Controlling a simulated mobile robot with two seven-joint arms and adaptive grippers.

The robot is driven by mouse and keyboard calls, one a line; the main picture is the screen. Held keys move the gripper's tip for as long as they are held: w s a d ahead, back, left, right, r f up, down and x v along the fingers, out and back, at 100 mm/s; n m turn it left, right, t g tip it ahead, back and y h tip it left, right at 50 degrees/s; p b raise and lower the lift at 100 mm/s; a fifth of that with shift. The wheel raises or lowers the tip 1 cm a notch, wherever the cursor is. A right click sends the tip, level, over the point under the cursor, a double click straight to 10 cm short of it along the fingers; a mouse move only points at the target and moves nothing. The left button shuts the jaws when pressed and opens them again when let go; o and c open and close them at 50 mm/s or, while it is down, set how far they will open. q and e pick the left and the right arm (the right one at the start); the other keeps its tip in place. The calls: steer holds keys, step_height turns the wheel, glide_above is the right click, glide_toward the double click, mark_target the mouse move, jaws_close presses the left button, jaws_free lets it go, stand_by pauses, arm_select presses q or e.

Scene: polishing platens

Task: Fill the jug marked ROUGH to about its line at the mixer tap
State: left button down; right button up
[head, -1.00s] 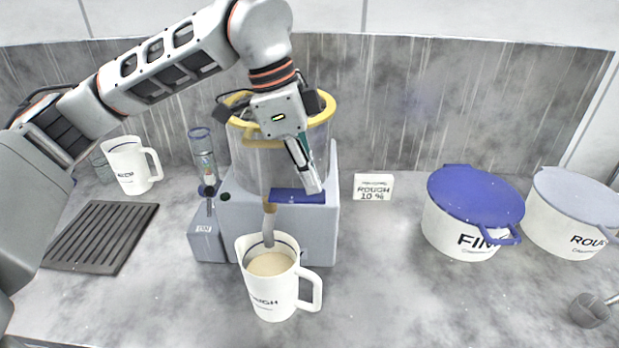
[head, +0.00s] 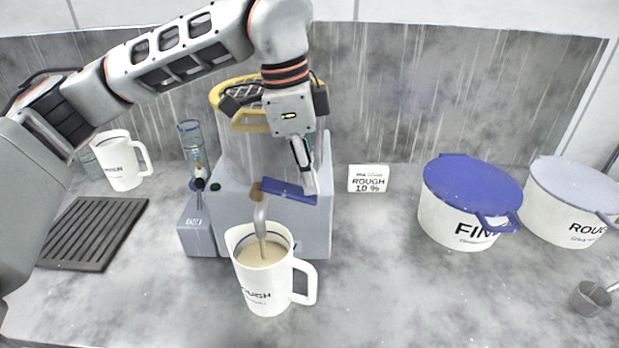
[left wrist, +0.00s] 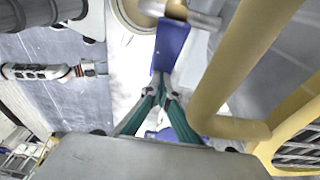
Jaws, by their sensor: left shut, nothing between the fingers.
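The white jug marked ROUGH (head: 268,290) stands upright under the mixer's grey spout (head: 261,215). Beige liquid (head: 262,253) is in it, its surface below the dark line inside near the rim. A thin stream seems to run from the spout into it. The mixer tap has a blue lever (head: 284,190), slanting down to the right. My left gripper (head: 311,188) is shut and empty, its tips against or beside the lever's right end; the left wrist view shows the tips at the blue lever (left wrist: 170,48). My right gripper (left wrist: 95,68) seems to show small in that view, its jaws unclear.
The mixer (head: 318,225) has a clear bowl with a yellow rim. A second white jug (head: 120,165) and a dark rack (head: 90,232) are at left. A ROUGH 10 % sign (head: 368,179), a blue-lidded FINE pot (head: 455,220) and a ROUGH pot (head: 560,215) are right.

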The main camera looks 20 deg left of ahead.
arm_select(q)
steer(key=shift+r, duration=0.1)
steer(key=shift+r+p, duration=0.4)
steer(key=shift+r, duration=0.3)
arm_select(e)
steer(key=shift+r, duration=0.4)
arm_select(q)
steer(key=shift+r, duration=0.1)
